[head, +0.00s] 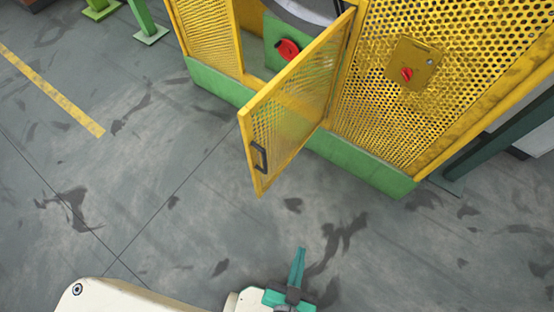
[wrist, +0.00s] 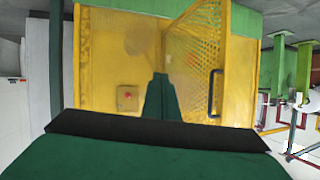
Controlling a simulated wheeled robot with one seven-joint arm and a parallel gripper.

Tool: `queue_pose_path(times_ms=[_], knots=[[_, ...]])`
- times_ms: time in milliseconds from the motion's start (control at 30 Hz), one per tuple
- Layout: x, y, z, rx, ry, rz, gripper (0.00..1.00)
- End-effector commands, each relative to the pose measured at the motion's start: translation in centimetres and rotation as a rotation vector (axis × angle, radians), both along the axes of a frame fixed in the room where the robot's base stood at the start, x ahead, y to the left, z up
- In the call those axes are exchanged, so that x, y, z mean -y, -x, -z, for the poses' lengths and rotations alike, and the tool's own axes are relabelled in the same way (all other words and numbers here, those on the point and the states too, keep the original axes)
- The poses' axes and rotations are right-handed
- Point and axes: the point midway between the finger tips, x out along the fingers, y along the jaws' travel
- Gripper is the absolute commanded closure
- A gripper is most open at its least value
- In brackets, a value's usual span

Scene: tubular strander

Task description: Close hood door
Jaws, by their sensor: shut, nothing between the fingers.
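The hood door (head: 295,108) is a yellow perforated panel with a dark handle (head: 258,157) near its free edge. It stands open, swung outward from the yellow guard, hinged on its right side in the head view. In the wrist view the door (wrist: 197,60) is right of centre, with its handle (wrist: 215,93) on the right. My gripper (head: 299,250) is green and shut, with nothing in it. It is over the floor in front of the door, apart from it. In the wrist view the closed fingers (wrist: 161,78) point toward the guard.
The yellow guard panel (head: 440,70) right of the door carries a box with a red knob (head: 407,74). A red part (head: 287,49) shows inside the opening. A green base (head: 370,165) runs along the guard's foot. The grey floor (head: 150,190) is clear.

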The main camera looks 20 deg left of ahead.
Motion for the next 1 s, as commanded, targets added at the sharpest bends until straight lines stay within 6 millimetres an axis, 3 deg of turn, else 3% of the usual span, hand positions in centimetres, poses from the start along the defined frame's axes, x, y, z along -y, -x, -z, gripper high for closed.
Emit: queue_pose_path(times_ms=[33,200,333,500,633,733,1000], knots=[[0.9,-1.0,2.6,-0.045,-0.043,0.021,1.00],[2.6,-3.5,10.7,-0.223,-0.233,0.073,1.00],[2.8,-5.9,15.2,-0.338,-0.402,0.084,1.00],[1.6,-9.8,18.2,-0.459,-0.647,0.047,1.00],[0.0,-13.2,18.1,-0.523,-0.844,-0.031,1.00],[-1.2,-16.1,16.5,-0.551,-0.993,-0.122,1.00],[-3.2,-21.8,8.0,-0.546,-1.306,-0.467,1.00]])
